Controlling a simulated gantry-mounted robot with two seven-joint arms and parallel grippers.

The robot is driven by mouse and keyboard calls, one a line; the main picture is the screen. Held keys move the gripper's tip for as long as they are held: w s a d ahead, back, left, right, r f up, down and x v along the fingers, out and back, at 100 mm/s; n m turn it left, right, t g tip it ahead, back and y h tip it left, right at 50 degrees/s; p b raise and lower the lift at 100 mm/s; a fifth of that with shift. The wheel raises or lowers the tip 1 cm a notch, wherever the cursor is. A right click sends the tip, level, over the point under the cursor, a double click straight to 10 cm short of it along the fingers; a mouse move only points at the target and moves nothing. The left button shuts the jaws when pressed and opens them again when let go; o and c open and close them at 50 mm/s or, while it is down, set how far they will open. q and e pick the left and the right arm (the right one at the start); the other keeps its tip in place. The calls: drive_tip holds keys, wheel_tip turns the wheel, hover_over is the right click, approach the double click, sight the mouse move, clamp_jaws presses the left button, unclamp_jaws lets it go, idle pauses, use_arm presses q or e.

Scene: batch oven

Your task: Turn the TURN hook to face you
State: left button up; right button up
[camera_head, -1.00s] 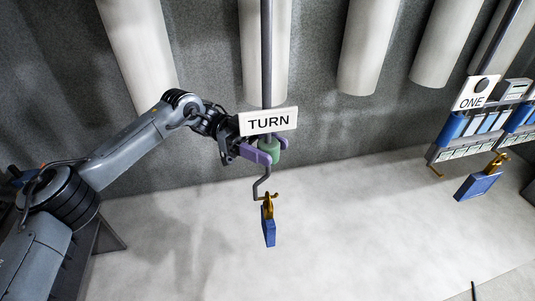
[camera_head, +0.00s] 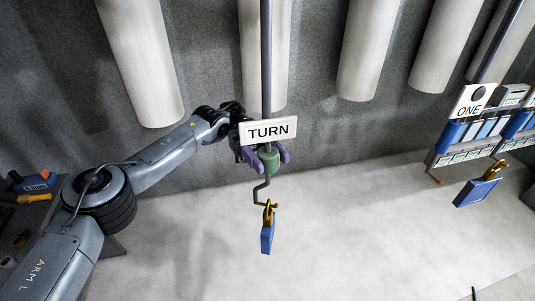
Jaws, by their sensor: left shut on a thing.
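The white TURN sign (camera_head: 267,130) is on a vertical grey rod (camera_head: 266,60) in the middle of the camera_head view. The bent grey hook (camera_head: 259,190) hangs below. A blue block with a yellow clip (camera_head: 267,234) hangs from the hook, seen rather narrow. My right gripper is not in view.
At right, a ONE sign (camera_head: 470,102) is on another rod, with a blue block (camera_head: 475,192) hanging below beside a rack of labelled bins (camera_head: 470,145). White columns (camera_head: 372,50) line the grey back wall. The pale floor (camera_head: 350,225) is clear. Tools lie at far left.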

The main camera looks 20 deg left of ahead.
use_arm(q)
drive_tip(key=shift+s+d+r, duration=0.1)
drive_tip(key=shift+d, duration=0.05)
drive_tip(key=o, duration=0.9)
drive_tip(key=shift+o, duration=0.2)
